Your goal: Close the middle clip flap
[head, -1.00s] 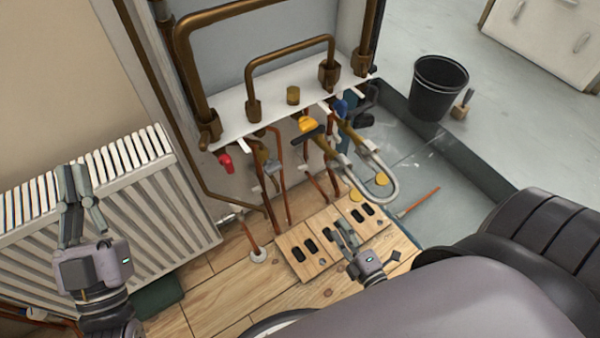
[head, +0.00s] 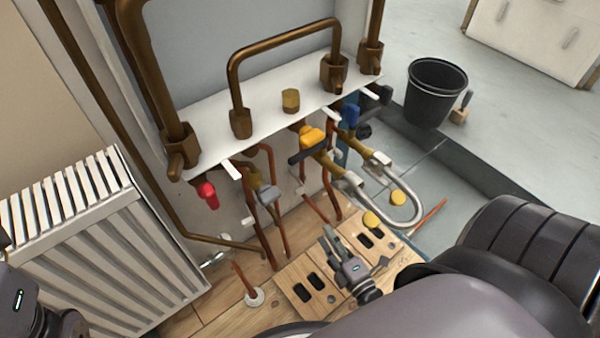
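Small white tabs stick out along the front edge of the white panel (head: 205,150). One white tab (head: 232,170) is by the red handle, one (head: 332,115) between the yellow handle (head: 312,137) and the blue handle (head: 350,116), and one (head: 371,88) farther right. I cannot tell for sure which is the middle clip flap, or whether it is open. My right gripper (head: 327,236) looks open and empty, over the wooden board, below and in front of the panel. My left gripper's body (head: 22,300) is at the lower left edge; its fingers are mostly cut off.
Brown pipes (head: 285,37) rise above the panel, and copper pipes (head: 275,230) run below it. A silver looped hose (head: 415,212) hangs at the right. A white radiator (head: 90,245) stands left. A slotted wooden board (head: 290,275) lies below; a black bucket (head: 437,92) stands at the back right.

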